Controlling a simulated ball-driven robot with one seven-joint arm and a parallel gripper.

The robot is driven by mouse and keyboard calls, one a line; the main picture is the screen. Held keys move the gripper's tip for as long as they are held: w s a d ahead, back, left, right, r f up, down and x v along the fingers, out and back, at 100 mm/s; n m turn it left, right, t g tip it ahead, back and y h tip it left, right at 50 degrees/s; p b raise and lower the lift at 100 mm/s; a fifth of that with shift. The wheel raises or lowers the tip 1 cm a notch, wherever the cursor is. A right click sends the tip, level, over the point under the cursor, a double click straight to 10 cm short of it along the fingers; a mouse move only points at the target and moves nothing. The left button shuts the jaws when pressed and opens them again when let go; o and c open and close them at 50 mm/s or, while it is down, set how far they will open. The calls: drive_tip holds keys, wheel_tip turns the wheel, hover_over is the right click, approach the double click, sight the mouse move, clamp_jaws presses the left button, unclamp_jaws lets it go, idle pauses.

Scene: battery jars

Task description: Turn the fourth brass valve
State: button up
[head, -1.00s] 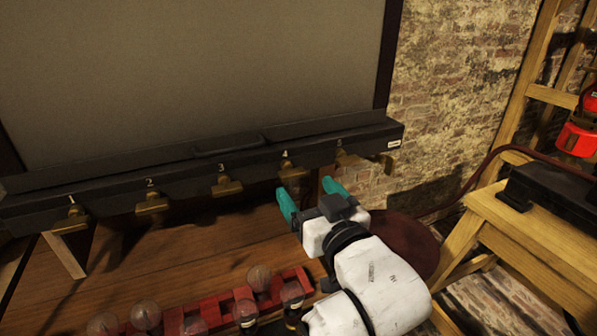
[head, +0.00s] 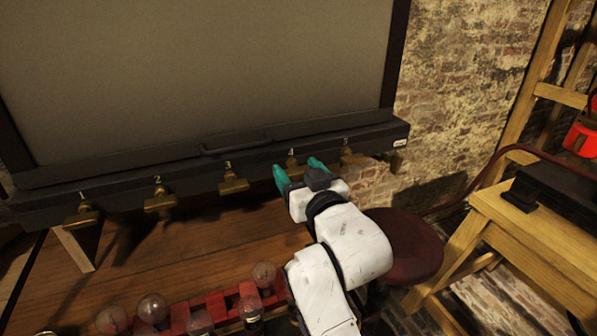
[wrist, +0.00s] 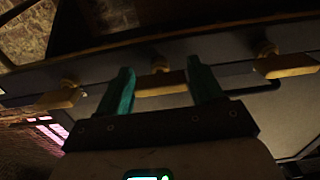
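A dark rail under a big grey panel carries a row of brass valves numbered 1 to 5. The fourth brass valve (head: 293,165) is partly hidden behind my gripper's fingers in the head view. My gripper (head: 296,172) has teal fingers, spread apart, reaching up to the rail at this valve. In the wrist view a brass handle (wrist: 161,87) shows between the fingers of my gripper (wrist: 158,75). Whether the fingers touch it I cannot tell. The third valve (head: 233,182) is left of my gripper and the fifth (head: 348,153) right of it.
The first valve (head: 82,215) and second valve (head: 160,199) are farther left. Below, a red rack (head: 215,305) with glass jars stands on the wooden table (head: 180,262). A round dark red stool seat (head: 405,248) and a wooden bench (head: 520,225) are at the right.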

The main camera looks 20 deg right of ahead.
drive_tip(key=c, duration=0.7)
drive_tip(key=shift+n, duration=0.3)
drive_tip(key=n+p, duration=0.3)
drive_tip(key=shift+r+n, duration=0.1)
drive_tip(key=shift+n, duration=0.2)
drive_tip(key=n+p, duration=0.2)
drive_tip(key=n, duration=0.2)
drive_tip(key=shift+n+p, duration=0.3)
drive_tip(key=shift+p, duration=0.1)
drive_tip(key=n+p, duration=0.3)
drive_tip(key=n, duration=0.2)
drive_tip(key=shift+p, duration=0.4)
drive_tip(key=shift+n+p, duration=1.3)
drive_tip(key=shift+n, duration=0.7)
drive_tip(key=shift+f, duration=0.2)
